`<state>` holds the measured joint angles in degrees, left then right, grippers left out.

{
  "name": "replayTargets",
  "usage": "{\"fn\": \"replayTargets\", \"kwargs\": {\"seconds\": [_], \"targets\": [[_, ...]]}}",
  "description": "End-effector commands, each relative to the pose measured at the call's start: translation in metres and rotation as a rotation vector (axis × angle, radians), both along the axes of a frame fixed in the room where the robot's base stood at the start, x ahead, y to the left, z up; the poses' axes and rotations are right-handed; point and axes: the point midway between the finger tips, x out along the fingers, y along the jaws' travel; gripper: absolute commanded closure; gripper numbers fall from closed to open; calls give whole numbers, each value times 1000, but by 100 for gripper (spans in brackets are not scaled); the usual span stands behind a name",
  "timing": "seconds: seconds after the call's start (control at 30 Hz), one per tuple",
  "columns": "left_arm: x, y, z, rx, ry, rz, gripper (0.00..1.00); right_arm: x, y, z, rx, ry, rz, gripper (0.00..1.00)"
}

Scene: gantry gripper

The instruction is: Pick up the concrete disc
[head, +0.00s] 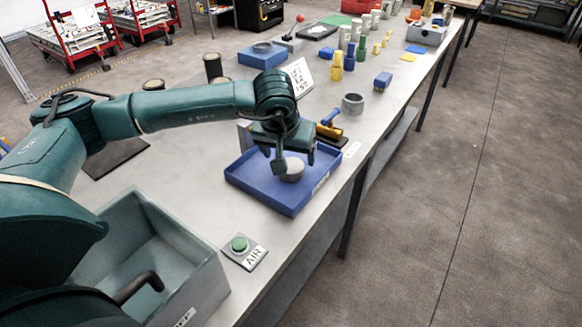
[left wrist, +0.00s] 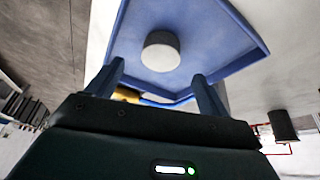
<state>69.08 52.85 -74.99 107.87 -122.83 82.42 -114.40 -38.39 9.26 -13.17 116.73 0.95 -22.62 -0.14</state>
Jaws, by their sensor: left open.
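The concrete disc (head: 291,169) is a light grey, short round block lying in a shallow blue tray (head: 290,207). In the left wrist view the disc (left wrist: 161,51) lies on the floor of the blue tray (left wrist: 183,16), beyond my fingertips. My left gripper (head: 294,165) is open above the tray, with one finger showing in front of the disc in the head view. In the left wrist view the two fingers of the left gripper (left wrist: 158,72) stand wide apart, and the disc is not between them. My right gripper is not in view.
A grey bin (head: 190,245) and a green AIR button (head: 239,244) are at the near end of the bench. A blue and yellow tool (head: 329,130), a grey ring (head: 352,103) and a blue block (head: 383,81) lie beyond the tray. The bench edge is close on the right.

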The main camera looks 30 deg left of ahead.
Motion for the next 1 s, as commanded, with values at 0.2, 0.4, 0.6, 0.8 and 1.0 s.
{"fn": "replayTargets", "kwargs": {"seconds": [0.2,0.4,0.6,0.8,1.0], "targets": [[8,2,-19,1,4,1,20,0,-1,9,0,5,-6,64],[18,4,-45,2,2,0,20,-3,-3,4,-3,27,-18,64],[20,5,-50,0,0,-1,20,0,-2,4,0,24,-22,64],[20,5,-50,0,0,0,29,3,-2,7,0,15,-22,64],[20,5,-49,0,-1,0,46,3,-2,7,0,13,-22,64]]}}
